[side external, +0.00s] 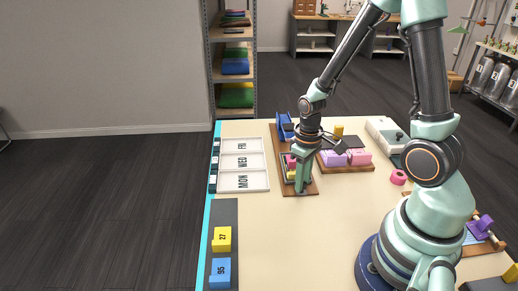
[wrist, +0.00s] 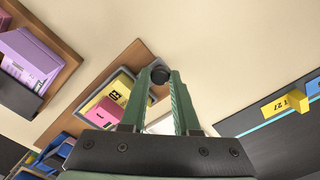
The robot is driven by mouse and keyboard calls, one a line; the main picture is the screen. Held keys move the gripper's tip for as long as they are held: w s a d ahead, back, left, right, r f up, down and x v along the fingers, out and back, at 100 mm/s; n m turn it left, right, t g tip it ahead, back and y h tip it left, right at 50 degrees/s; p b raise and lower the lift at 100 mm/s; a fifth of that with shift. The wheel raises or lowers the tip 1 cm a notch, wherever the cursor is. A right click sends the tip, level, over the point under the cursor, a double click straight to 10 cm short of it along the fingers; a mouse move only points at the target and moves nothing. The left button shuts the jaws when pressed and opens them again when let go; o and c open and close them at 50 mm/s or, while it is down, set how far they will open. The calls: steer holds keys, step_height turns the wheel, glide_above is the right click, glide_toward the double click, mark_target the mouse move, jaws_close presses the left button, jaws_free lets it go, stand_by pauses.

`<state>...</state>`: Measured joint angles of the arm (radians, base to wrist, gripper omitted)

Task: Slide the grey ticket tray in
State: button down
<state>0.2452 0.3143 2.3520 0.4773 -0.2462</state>
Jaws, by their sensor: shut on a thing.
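The grey ticket tray (wrist: 92,96) lies on a brown wooden board (wrist: 136,50) in the wrist view, with a pink block (wrist: 106,110) and a yellow block (wrist: 119,90) in it. In the side view the tray is partly hidden behind my gripper (side external: 302,188), which points down at the front end of the board (side external: 312,186). In the wrist view my gripper (wrist: 160,78) is shut on a dark round knob (wrist: 160,75) at the tray's end. How the knob joins the tray is hidden by the fingers.
A blue holder (side external: 284,126) stands at the board's far end. Right of it is a board with purple and pink blocks (side external: 345,158). A white MON/WED/FRI tray (side external: 243,165) lies left. Yellow (side external: 222,239) and blue (side external: 220,272) blocks sit on a dark strip. The table's front middle is clear.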

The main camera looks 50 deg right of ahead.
steer(key=w+d, duration=0.5)
steer(key=shift+w+d, duration=0.25)
steer(key=c, duration=0.7)
jaws_free()
steer(key=shift+o, duration=0.2)
steer(key=shift+s+a, duration=0.1)
step_height(320, 180, up, 12)
steer(key=shift+r, duration=0.15)
